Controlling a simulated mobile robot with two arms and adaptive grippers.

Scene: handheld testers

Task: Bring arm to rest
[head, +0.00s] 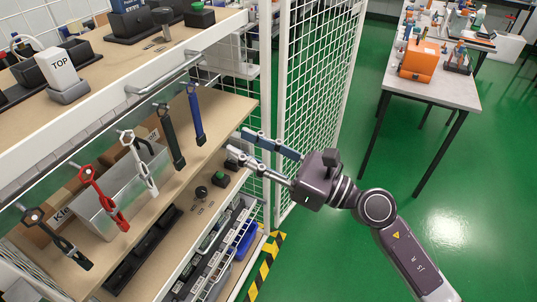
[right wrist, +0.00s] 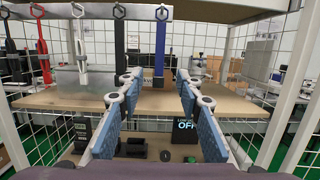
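My right arm (head: 400,250) reaches in from the lower right of the head view toward the shelf unit. Its gripper (head: 238,143) points left at the middle shelf's right end. In the right wrist view the gripper (right wrist: 158,82) has its two blue-padded fingers apart with nothing between them. Handheld testers hang in a row from the shelf front: black (head: 58,240), red (head: 104,200), white (head: 141,162), dark green (head: 171,137) and blue (head: 196,113). The blue tester (right wrist: 160,48) shows beyond the open fingers, apart from them. My left gripper is out of view.
The wooden middle shelf (head: 228,112) and a white mesh panel (head: 318,80) are close to the right gripper. A metal bin (head: 95,205) stands behind the testers. A grey table (head: 455,92) stands at the upper right. Green floor (head: 480,220) is clear right of the arm.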

